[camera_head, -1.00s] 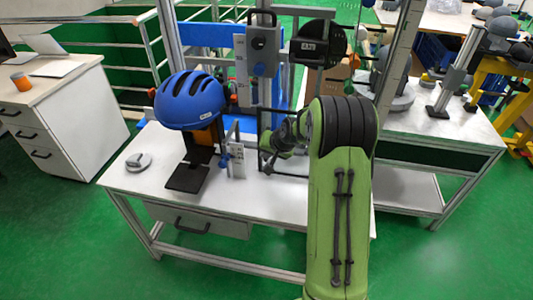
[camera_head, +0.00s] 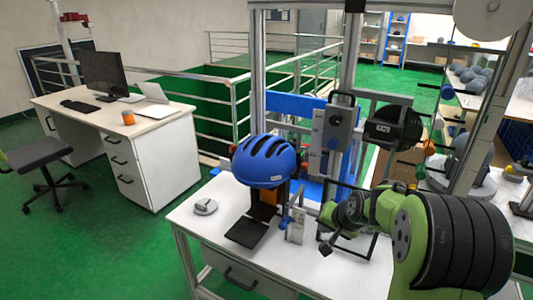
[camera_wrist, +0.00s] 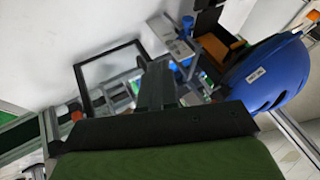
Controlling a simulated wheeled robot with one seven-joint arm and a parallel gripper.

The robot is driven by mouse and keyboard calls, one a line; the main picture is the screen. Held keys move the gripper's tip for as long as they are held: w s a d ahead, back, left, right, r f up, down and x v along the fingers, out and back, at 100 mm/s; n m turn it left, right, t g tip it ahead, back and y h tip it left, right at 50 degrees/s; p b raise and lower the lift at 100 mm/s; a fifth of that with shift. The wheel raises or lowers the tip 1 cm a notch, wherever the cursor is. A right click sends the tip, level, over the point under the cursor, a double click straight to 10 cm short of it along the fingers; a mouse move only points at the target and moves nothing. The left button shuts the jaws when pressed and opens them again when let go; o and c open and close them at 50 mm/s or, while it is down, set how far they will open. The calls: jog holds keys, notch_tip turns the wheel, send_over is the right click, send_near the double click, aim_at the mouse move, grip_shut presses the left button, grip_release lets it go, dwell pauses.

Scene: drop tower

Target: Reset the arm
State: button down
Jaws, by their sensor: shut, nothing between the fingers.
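My green and black arm (camera_head: 440,240) reaches in from the lower right of the head view, over the white workbench (camera_head: 215,238). My gripper (camera_head: 326,248) is small and dark there, in front of the black square frame. In the wrist view my gripper (camera_wrist: 157,80) is shut and empty, its dark fingers together at the centre. The blue helmet (camera_head: 265,162) rests on its stand, left of my gripper in the head view. The helmet (camera_wrist: 265,75) shows at the right of the wrist view, apart from the fingers.
The drop tower's black 4 KG weight (camera_head: 392,127) hangs behind the arm. The black frame (camera_wrist: 85,85) is close to my fingers in the wrist view. A grey round device (camera_head: 205,207) lies on the bench's left. A desk (camera_head: 165,150) and chair stand left; green floor between is clear.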

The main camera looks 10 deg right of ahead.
jog(key=s+a+r+n+p, duration=0.2)
jog(key=s+a+r, duration=0.25)
jog(key=s, duration=0.25)
jog(key=s+a+r+n+g+h+p, duration=0.1)
jog(key=s+a+r+n+p, duration=0.15)
jog(key=s+r, duration=0.4)
jog(key=s+a+r+n+p, duration=0.1)
jog(key=s+a+r, duration=0.3)
jog(key=s, duration=0.3)
jog(key=s+n+p, duration=0.1)
jog(key=s+n, duration=0.1)
jog(key=s, duration=0.6)
jog(key=shift+s+a+r+g, duration=0.15)
jog(key=shift+r+g, duration=0.05)
jog(key=shift+g, duration=0.1)
